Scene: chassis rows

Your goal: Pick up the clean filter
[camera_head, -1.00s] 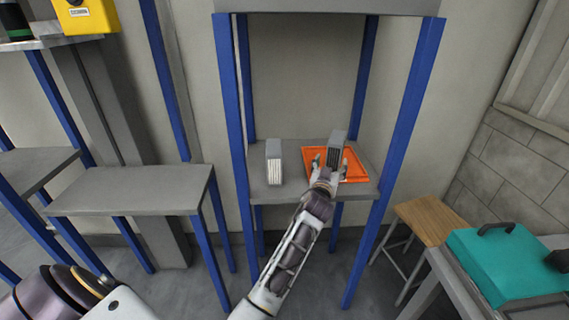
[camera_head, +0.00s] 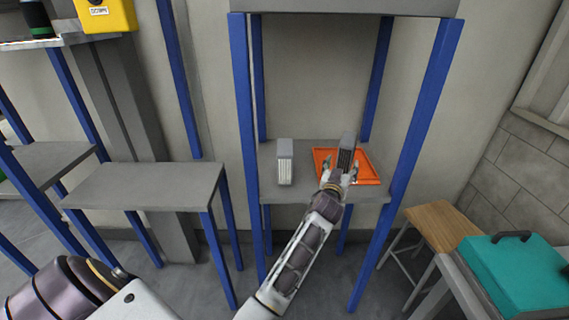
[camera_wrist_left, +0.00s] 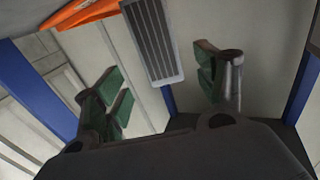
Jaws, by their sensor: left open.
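Two upright grey-framed filters stand on the shelf in the head view. The left one (camera_head: 285,165) has pale, clean-looking pleats and stands on bare shelf. The other (camera_head: 346,154) has dark pleats and stands on an orange tray (camera_head: 368,177). My left gripper (camera_head: 340,174) is open and empty, just in front of the dark-pleated filter and to the right of the pale one. In the left wrist view the dark filter (camera_wrist_left: 152,40) shows beyond and between the spread green-padded fingers, apart from them. The pale filter is not seen there. My right gripper is not in view.
Blue posts (camera_head: 411,150) flank the grey shelf (camera_head: 273,188) on both sides. A wooden stool (camera_head: 440,224) and a teal case (camera_head: 515,265) stand at the right. A lower grey bench (camera_head: 145,187) is at the left. Bare shelf lies around the pale filter.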

